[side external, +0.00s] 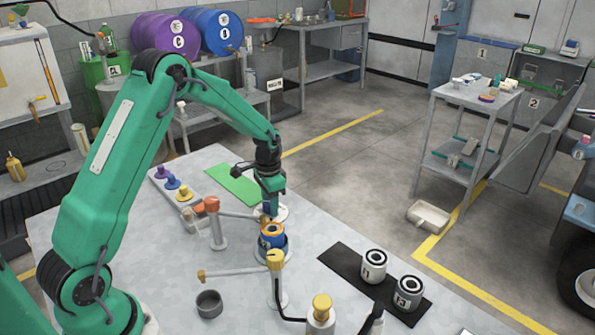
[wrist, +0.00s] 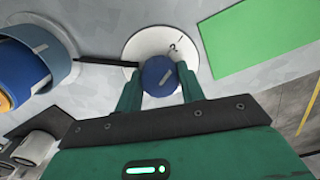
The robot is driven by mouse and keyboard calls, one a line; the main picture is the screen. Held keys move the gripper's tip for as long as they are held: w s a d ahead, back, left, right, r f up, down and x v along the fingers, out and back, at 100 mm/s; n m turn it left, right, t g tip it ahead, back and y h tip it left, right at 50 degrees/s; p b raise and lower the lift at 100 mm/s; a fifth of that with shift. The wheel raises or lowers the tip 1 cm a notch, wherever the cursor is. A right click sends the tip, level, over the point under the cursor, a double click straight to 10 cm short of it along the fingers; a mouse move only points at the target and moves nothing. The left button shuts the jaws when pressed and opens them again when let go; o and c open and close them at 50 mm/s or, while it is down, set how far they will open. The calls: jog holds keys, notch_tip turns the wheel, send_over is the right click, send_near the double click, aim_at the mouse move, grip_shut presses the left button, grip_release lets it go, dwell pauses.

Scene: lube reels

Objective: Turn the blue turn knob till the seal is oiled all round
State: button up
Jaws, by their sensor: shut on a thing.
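The blue turn knob (wrist: 158,76) stands on a round white dial plate (wrist: 140,42), which carries a mark like a 2. My gripper (wrist: 159,86) is shut on the knob, one finger on each side. In the side external view my gripper (side external: 270,204) points down over the dial plate (side external: 281,213), and the fingers mostly hide the knob. A blue and orange filter (side external: 272,238) stands upright in a round holder just in front of it. Its top seal is too small to judge for oil. In the wrist view the filter's blue side (wrist: 18,68) shows at the left.
A yellow-capped post (side external: 276,262) and an orange-topped post (side external: 213,222) with an arm stand close to the filter. White filters (side external: 373,264) stand on a black mat at the right. A green mat (side external: 232,184) lies behind. A grey cup (side external: 209,304) is in front.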

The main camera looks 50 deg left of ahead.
dwell(0.4)
jog(key=o, duration=1)
jog(key=shift+c, duration=0.2)
jog(key=shift+r, duration=0.1)
notch_tip(320, 180, up, 7)
jog(key=shift+r, duration=0.35)
jog(key=shift+r, duration=0.1)
